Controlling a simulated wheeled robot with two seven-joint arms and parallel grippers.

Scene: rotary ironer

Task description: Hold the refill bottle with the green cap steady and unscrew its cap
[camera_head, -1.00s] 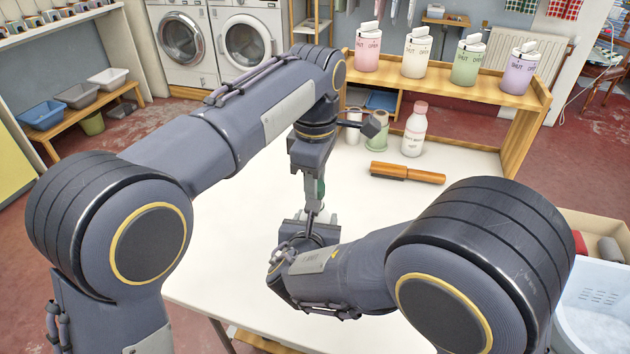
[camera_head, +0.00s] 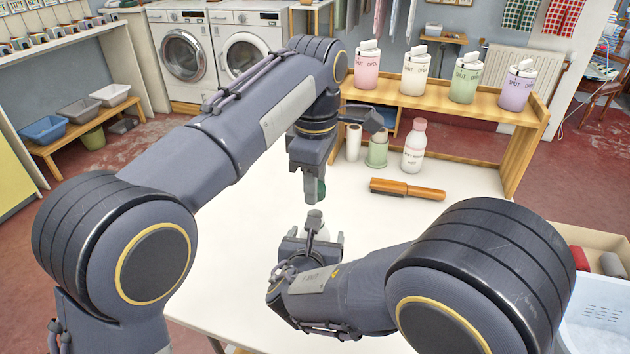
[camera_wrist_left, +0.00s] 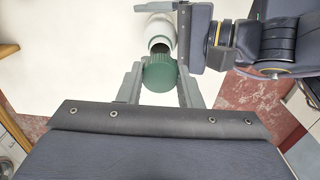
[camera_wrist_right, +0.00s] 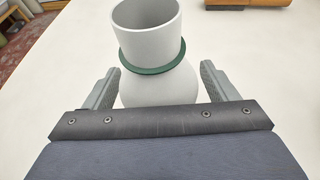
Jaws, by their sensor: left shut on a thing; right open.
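The green cap (camera_wrist_left: 160,73) is between the fingers of my left gripper (camera_wrist_left: 160,88), which is shut on it. In the head view the cap (camera_head: 321,189) hangs in my left gripper (camera_head: 312,188), apart from and above the bottle. The white refill bottle (camera_wrist_right: 160,85) has an open mouth and a green ring around its neck; it stands on the table. My right gripper (camera_wrist_right: 160,86) is open, with one finger on each side of the bottle. In the head view the bottle (camera_head: 314,219) is partly hidden by my right gripper (camera_head: 312,243).
A white bottle with a pink cap (camera_head: 413,147), a green container (camera_head: 377,151) and a white cylinder (camera_head: 353,142) stand at the back. A brown-handled brush (camera_head: 407,189) lies before them. Several dispensers stand on the wooden shelf (camera_head: 440,97). The table (camera_head: 235,255) is clear at left.

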